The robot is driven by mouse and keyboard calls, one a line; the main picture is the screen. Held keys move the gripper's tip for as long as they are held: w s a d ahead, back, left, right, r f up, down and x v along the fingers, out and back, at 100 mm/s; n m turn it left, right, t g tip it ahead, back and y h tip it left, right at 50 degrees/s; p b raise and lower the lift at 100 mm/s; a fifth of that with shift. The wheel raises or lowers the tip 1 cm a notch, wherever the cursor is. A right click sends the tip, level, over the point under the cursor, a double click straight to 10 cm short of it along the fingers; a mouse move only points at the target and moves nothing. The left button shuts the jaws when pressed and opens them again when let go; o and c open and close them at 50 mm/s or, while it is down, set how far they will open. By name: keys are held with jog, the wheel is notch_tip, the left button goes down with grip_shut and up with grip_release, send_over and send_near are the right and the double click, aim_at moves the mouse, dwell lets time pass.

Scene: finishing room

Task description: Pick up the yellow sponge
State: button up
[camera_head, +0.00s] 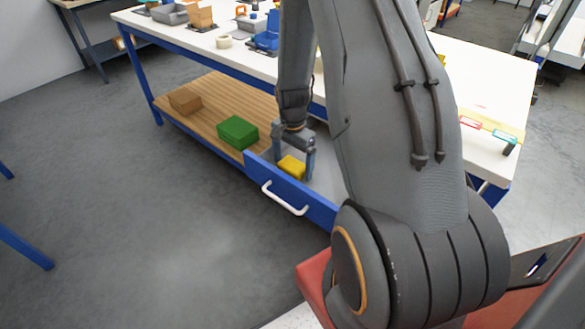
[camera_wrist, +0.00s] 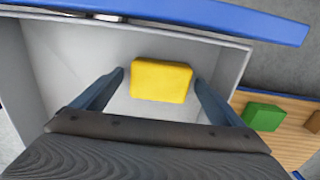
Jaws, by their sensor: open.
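The yellow sponge (camera_head: 291,167) lies in an open grey drawer with a blue front (camera_head: 322,209) under the white workbench. In the wrist view the sponge (camera_wrist: 161,80) lies flat on the drawer floor (camera_wrist: 72,60), near the drawer's front wall. My gripper (camera_head: 293,172) reaches down into the drawer, over the sponge. In the wrist view my gripper (camera_wrist: 160,82) is open, with one finger on each side of the sponge and a small gap visible on both sides. Part of the sponge is hidden by my gripper in the head view.
A green box (camera_head: 238,132) and a brown box (camera_head: 185,100) stand on the wooden lower shelf (camera_head: 205,117) left of the drawer. The drawer's white handle (camera_head: 284,200) sticks out in front. The white bench top (camera_head: 480,75) is above. Grey floor in front is clear.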

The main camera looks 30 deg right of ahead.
aim_at(293, 164)
jog(key=c, duration=1.2)
jog(key=shift+r, duration=0.15)
notch_tip(293, 164, up, 10)
jog(key=b, duration=0.1)
jog(key=shift+b, duration=0.35)
